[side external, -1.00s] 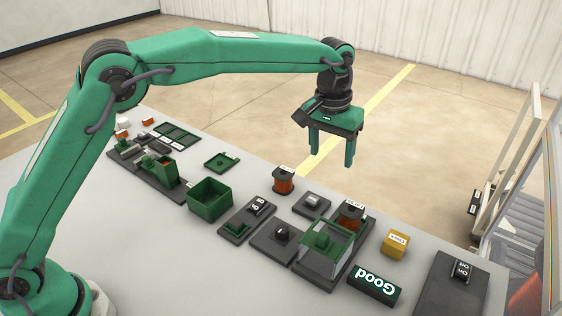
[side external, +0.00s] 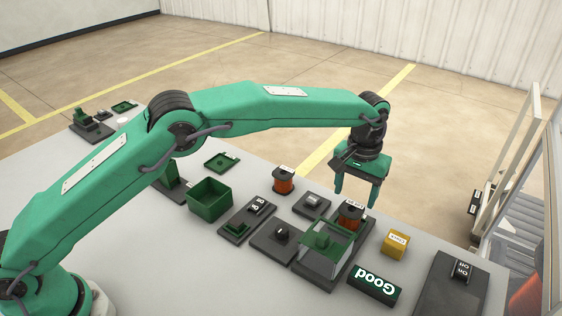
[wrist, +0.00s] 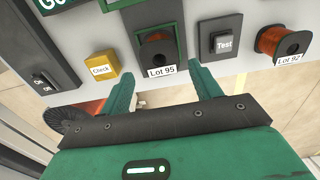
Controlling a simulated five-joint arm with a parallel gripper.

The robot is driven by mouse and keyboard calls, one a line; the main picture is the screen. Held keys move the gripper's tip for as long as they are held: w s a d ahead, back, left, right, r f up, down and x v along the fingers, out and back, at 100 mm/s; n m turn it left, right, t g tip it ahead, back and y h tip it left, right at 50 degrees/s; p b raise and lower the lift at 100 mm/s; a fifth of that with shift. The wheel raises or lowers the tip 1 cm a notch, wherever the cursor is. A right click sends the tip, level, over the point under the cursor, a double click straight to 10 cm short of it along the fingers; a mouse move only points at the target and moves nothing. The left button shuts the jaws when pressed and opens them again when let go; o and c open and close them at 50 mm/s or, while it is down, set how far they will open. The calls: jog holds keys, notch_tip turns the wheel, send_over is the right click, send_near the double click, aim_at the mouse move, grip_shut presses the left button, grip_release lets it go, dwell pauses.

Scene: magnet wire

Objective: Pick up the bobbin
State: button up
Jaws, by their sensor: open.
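Two copper-wound bobbins with dark flanges are in view. One, labelled Lot 95 in the wrist view (wrist: 157,45), sits at the green-framed fixture; in the side view this bobbin (side external: 351,218) is partly behind the fixture's clear cover. The other, labelled Lot 92 (wrist: 282,42), stands on the table by itself, farther left in the side view (side external: 284,186). My gripper (side external: 357,198) is open and empty, above and behind the Lot 95 bobbin. In the wrist view its fingers (wrist: 163,82) point toward that bobbin, which lies beyond and roughly between the tips.
The clear-covered fixture (side external: 326,241) is close to the gripper. A yellow Check block (side external: 396,244), a green Good box (side external: 374,285) and an On switch panel (side external: 462,271) lie to the right. A Test switch (wrist: 223,44) stands between the bobbins. A green bin (side external: 210,196) stands left.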

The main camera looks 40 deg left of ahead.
aim_at(352, 209)
jog(key=shift+f, duration=0.35)
jog(key=shift+f, duration=0.1)
jog(key=shift+s+f, duration=0.1)
jog(key=shift+f, duration=2.4)
jog(key=shift+c, duration=0.2)
jog(key=shift+r, duration=0.1)
jog(key=c, duration=1.1)
jog(key=shift+r, duration=0.1)
jog(key=shift+r, duration=1.4)
jog(key=s+d+r, duration=0.2)
jog(key=s, duration=0.1)
jog(key=s+d+r, duration=0.2)
jog(key=s+r, duration=0.1)
jog(key=s+d+r, duration=0.1)
jog(key=s+r, duration=0.2)
jog(key=s, duration=0.1)
jog(key=shift+d, duration=0.4)
